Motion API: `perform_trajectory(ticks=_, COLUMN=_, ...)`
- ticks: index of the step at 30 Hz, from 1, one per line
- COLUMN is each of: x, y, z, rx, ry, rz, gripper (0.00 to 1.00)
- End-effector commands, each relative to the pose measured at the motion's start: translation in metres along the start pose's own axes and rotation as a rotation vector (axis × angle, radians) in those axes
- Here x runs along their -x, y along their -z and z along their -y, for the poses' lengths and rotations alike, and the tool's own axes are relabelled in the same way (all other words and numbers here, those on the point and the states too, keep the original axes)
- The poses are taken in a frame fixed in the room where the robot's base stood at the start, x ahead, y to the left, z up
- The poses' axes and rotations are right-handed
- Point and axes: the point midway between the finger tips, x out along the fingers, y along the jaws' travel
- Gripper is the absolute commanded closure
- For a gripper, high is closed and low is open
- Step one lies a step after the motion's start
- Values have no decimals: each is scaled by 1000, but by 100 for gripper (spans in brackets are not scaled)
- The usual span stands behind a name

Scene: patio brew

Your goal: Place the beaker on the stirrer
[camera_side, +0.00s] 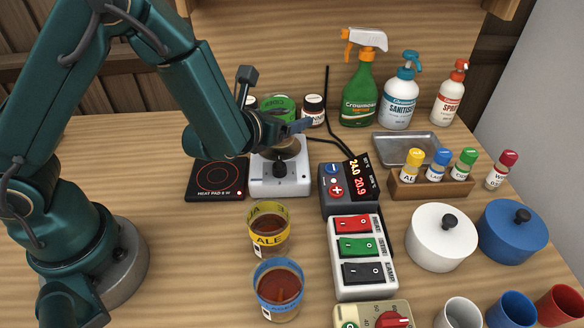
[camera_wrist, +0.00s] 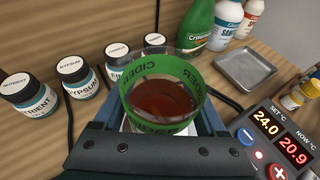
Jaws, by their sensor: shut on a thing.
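The beaker with a green CIDER band and dark brown liquid shows in the wrist view (camera_wrist: 165,95), upright between my jaws. In the side view its green band (camera_side: 276,104) shows behind my gripper (camera_side: 292,128). My gripper is shut on this beaker. The stirrer (camera_side: 280,180) is a small white box with a black knob at its front. The beaker is over the stirrer's top in the side view. My gripper hides part of the beaker, and I cannot tell whether its base touches the stirrer.
A black heat pad (camera_side: 217,180) lies left of the stirrer, and a temperature controller (camera_side: 346,188) stands right. An ALE beaker (camera_side: 268,236) and a blue-banded beaker (camera_side: 279,297) stand in front. Labelled jars (camera_wrist: 78,75) and spray bottles (camera_side: 361,88) stand behind.

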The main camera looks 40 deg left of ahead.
Motion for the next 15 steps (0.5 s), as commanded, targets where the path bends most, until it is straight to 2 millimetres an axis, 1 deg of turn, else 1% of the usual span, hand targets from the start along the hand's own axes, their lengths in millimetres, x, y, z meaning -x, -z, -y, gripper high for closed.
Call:
perform_trajectory(ticks=1, x=-2, y=5, z=0, rx=-2, ry=1, rz=-2, gripper=97)
perform_trajectory(ticks=4, x=-4, y=10, z=0, rx=0, ry=1, rz=1, gripper=97)
perform_trajectory(ticks=15, x=-5, y=11, z=0, rx=1, ry=2, rz=2, gripper=97)
